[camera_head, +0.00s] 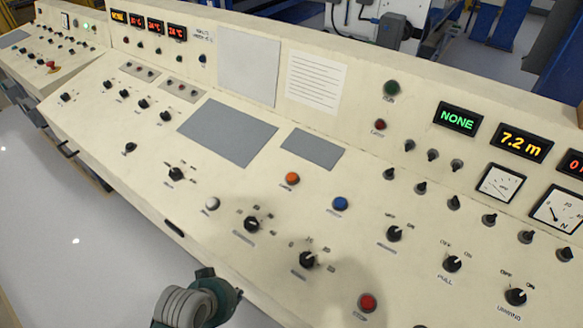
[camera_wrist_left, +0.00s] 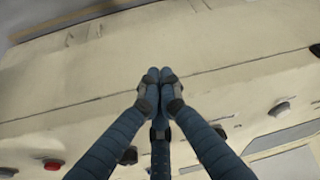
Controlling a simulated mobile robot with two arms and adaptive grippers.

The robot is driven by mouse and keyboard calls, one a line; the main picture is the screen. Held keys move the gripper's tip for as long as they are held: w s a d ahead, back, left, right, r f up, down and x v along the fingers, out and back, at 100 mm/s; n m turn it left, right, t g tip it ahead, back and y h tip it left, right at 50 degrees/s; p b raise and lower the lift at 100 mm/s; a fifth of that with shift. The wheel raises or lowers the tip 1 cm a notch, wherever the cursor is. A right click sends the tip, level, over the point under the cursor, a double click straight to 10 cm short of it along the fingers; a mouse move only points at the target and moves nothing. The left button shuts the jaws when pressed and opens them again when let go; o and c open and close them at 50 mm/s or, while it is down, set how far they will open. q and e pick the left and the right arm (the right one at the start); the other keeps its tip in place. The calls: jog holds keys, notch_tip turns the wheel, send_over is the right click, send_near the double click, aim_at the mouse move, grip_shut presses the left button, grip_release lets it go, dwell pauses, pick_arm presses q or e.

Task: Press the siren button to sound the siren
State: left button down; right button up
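The console's sloped panel carries several push buttons: an orange one (camera_head: 292,179), a blue one (camera_head: 340,204), a white one (camera_head: 212,204) and a red one (camera_head: 367,303) near the bottom. Their labels are too small to read, so I cannot tell which is the siren button. My left gripper (camera_head: 222,298) is at the bottom of the head view, by the console's front edge, apart from these buttons. In the left wrist view its fingers (camera_wrist_left: 159,76) are together at the tips with nothing between them. My right gripper is not in view.
Black rotary knobs (camera_head: 307,260) stand among the buttons. The upright back panel holds a green button (camera_head: 391,88), a small red one (camera_head: 380,124), a display reading NONE (camera_head: 458,118) and dials (camera_head: 501,183). Open floor (camera_head: 70,215) lies left of the console.

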aim_at(292, 177)
pick_arm(q)
jog(key=shift+m+t+h, duration=0.3)
jog(key=shift+t+h, duration=0.1)
jog(key=shift+t, duration=0.1)
jog(key=w+d+r, duration=0.1)
jog(key=w+r, duration=0.1)
jog(key=r, duration=0.1)
jog(key=w+d+r, duration=0.1)
jog(key=w+r, duration=0.1)
jog(key=shift+d+r+p, duration=0.25)
jog(key=shift+d+p, duration=0.05)
jog(key=shift+d, duration=0.05)
jog(key=w+d+r, duration=0.2)
jog(key=w, duration=0.3)
jog(key=w+d+r+m+t+h, duration=0.1)
jog(key=w+d+r, duration=0.1)
jog(key=w, duration=0.3)
jog(key=w+d+r+m+t+h, duration=0.1)
jog(key=w+d+r, duration=0.2)
jog(key=w, duration=0.2)
jog(key=shift+d, duration=0.2)
jog(key=w+d+r+t+h, duration=0.1)
jog(key=w+d+r, duration=0.1)
jog(key=w+r, duration=0.6)
jog(key=w+p, duration=0.1)
jog(key=w, duration=0.2)
jog(key=shift+w+r+m+t+h, duration=0.2)
jog(key=shift+r+m+t+h, duration=0.15)
jog(key=shift+m+t+h, duration=0.05)
jog(key=shift+d+f, duration=0.1)
